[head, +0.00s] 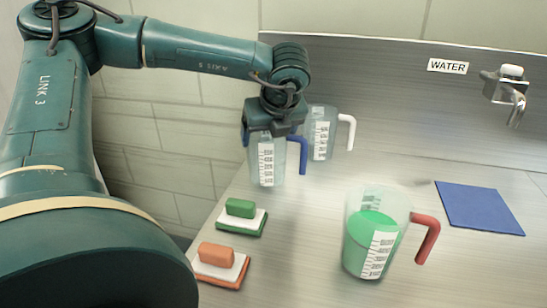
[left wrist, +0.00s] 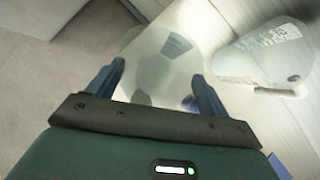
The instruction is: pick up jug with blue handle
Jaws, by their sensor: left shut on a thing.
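The clear jug with the blue handle (head: 266,165) is upright below my left gripper (head: 270,128), near the left edge of the counter. Its blue handle (head: 303,154) points right. My left gripper is shut on the jug from above, and its fingertips are partly hidden in the head view. In the left wrist view, the jug (left wrist: 158,65) shows between the two fingers of the gripper (left wrist: 157,88). I cannot tell whether its base touches the counter. My right gripper is not in view.
A clear jug with a white handle (head: 321,135) stands close behind, to the right. A red-handled jug (head: 372,245) holds green liquid in front. A blue mat (head: 478,207) lies below the tap (head: 508,90).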

